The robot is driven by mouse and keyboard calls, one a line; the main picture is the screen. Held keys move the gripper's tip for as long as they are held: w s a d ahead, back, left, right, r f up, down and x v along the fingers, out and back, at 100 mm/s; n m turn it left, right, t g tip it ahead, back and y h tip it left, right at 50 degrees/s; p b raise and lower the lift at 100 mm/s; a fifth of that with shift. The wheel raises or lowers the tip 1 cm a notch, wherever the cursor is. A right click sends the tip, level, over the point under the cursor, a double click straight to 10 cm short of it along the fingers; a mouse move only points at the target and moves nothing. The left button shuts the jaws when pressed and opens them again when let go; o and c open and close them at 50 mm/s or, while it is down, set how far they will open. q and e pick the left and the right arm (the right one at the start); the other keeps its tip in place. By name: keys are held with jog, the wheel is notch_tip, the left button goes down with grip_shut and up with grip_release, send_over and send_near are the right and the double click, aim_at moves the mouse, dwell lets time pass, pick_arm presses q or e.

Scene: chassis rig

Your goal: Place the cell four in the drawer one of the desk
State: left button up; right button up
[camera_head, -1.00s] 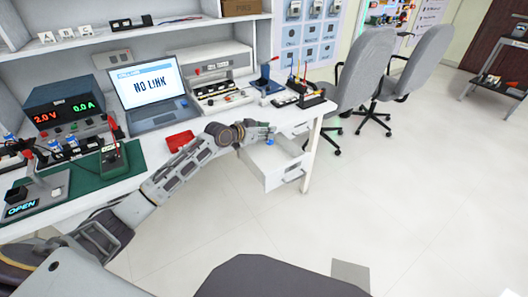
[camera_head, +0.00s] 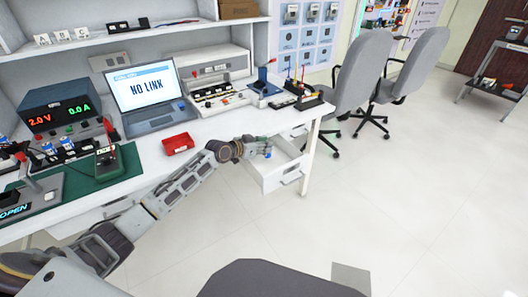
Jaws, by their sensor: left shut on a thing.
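The desk (camera_head: 235,126) stands along the left and middle of the view. A drawer (camera_head: 283,178) at its right end is pulled open and its light interior shows partly. My left gripper (camera_head: 266,151) is at the open drawer, over its left part. It is shut on a small blue-ended piece, which I take as cell four (camera_head: 268,155). Most of the cell is hidden by the fingers, and I cannot tell whether it touches the drawer floor. My right gripper is not in view.
A red tray (camera_head: 178,144) lies on the desk near my left arm. A laptop (camera_head: 148,100), a power supply (camera_head: 58,115) and a green mat (camera_head: 90,178) with devices are further left. Grey chairs (camera_head: 365,75) stand right of the desk. The floor in front is clear.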

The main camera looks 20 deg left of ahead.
aim_at(264, 164)
pick_arm(q)
notch_tip(264, 164, down, 3)
jog(key=shift+r+b, duration=0.1)
jog(key=shift+b, duration=0.3)
jog(key=shift+f, duration=0.3)
jog(key=o, duration=0.8)
jog(key=shift+c, duration=0.2)
jog(key=o, duration=0.3)
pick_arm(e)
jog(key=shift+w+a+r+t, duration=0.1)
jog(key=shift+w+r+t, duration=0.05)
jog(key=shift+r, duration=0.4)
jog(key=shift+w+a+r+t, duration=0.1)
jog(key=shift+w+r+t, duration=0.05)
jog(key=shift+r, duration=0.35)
